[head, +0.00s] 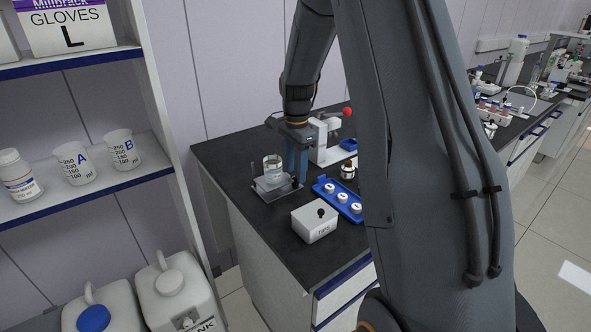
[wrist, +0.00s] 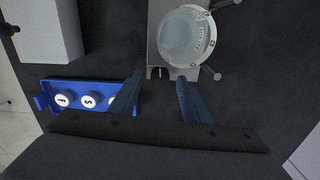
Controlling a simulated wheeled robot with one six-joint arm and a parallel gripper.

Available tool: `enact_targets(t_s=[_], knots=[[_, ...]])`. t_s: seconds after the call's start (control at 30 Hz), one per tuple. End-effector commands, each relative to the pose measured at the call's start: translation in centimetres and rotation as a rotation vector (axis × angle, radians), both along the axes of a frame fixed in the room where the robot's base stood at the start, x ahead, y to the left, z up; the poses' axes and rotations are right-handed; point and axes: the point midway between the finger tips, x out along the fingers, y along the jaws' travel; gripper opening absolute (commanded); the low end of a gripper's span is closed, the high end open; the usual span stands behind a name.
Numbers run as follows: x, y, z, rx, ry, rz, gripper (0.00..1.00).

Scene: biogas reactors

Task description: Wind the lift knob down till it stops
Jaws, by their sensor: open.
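The lift (head: 283,190) is a small metal stand at the bench's left side, with a clear beaker (head: 272,168) on top. In the wrist view the lift's grey plate (wrist: 160,50) and the round beaker (wrist: 187,38) are seen from above. My gripper (head: 297,180) points down beside the lift's right side. In the wrist view my gripper (wrist: 160,76) is open, its two blue fingers apart at the plate's near edge. A small dark part shows between the fingertips. I cannot tell whether it is the knob, or whether a finger touches it.
A white box (head: 314,226) with a black knob on top stands at the bench's front. A blue tray (head: 322,189) of lettered white caps lies close to my fingers. Shelves stand left.

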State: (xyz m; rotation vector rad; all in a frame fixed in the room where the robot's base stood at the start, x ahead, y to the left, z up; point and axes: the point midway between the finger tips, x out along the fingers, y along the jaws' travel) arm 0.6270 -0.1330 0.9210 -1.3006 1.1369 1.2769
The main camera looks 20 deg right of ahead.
Motion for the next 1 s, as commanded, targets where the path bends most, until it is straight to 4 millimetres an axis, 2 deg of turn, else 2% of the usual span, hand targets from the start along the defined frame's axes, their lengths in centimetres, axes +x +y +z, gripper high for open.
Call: enact_targets(t_s=[0.13,0.4,0.67,0.83,1.0], knots=[[0.01,0.11,-0.94,0.0,0.0,0.002,0.43],[0.01,0.11,-1.15,0.0,0.0,0.002,0.43],[0.01,0.1,-1.13,0.0,0.0,0.003,0.02],[0.0,0.1,-1.1,0.0,0.0,0.04,0.02],[0.0,0.08,-1.06,0.0,0.0,0.172,0.02]])
